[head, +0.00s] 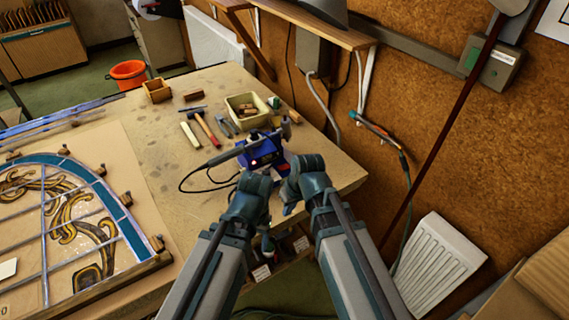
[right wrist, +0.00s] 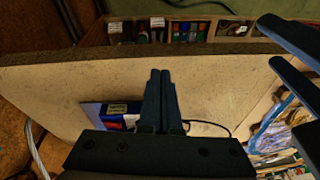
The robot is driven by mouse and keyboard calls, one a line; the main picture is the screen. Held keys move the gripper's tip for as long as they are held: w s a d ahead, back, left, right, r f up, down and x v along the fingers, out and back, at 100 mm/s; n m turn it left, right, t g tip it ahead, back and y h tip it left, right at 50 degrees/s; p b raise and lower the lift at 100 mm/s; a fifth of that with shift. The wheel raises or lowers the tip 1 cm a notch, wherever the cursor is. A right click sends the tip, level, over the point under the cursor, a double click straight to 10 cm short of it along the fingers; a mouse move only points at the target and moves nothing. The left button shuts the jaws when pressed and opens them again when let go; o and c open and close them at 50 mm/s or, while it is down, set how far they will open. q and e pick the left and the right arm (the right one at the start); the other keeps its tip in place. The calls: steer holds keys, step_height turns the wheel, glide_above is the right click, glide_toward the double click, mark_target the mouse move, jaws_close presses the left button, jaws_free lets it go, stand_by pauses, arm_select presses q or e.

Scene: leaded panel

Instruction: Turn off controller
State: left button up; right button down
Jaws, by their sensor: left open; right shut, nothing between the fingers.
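The controller (head: 262,152) is a small blue box near the table's right side in the head view. In the right wrist view, part of the blue controller (right wrist: 114,122) shows left of my fingers, with a white label and a red patch. My right gripper (head: 291,190) is in front of the controller. Its fingers (right wrist: 160,78) are together and empty above the table. My left gripper (head: 252,188) is beside it, lower in the head view; its parted fingers (right wrist: 292,60) show at the right wrist view's right edge.
A soldering iron (head: 226,154) with a black cord lies at the controller. A cream bin (head: 246,108), a hammer (head: 208,130) and other tools lie behind. The leaded panel (head: 70,215) fills the table's left. A corkboard wall (head: 430,110) stands at right.

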steer(key=w+d+r+t+y, duration=0.1)
steer(key=w+r+t, duration=0.1)
steer(key=w, duration=0.3)
steer(key=w+d+r+t+y+p, duration=0.1)
steer(key=w+d+r, duration=0.1)
steer(key=w, duration=0.3)
steer(key=w+d+r+t+y, duration=0.1)
steer(key=w+r+t, duration=0.1)
steer(key=w, duration=0.4)
steer(key=shift+d+r+t, duration=0.3)
steer(key=shift+d+r, duration=0.05)
steer(key=shift+r, duration=0.5)
steer(key=shift+w+f, duration=0.1)
steer(key=shift+w, duration=0.05)
steer(key=b, duration=0.7)
glide_above(280, 166)
steer(key=s+d, duration=0.2)
step_height(280, 166, down, 8)
steer(key=shift+w+r, duration=0.1)
steer(key=shift+r, duration=0.15)
step_height(280, 166, down, 2)
steer(key=shift+a+f+b, duration=0.1)
steer(key=shift+b, duration=1.15)
steer(key=shift+s+a+f+b, duration=0.1)
steer(key=shift+s+f+b, duration=0.1)
steer(key=shift+f+b, duration=0.4)
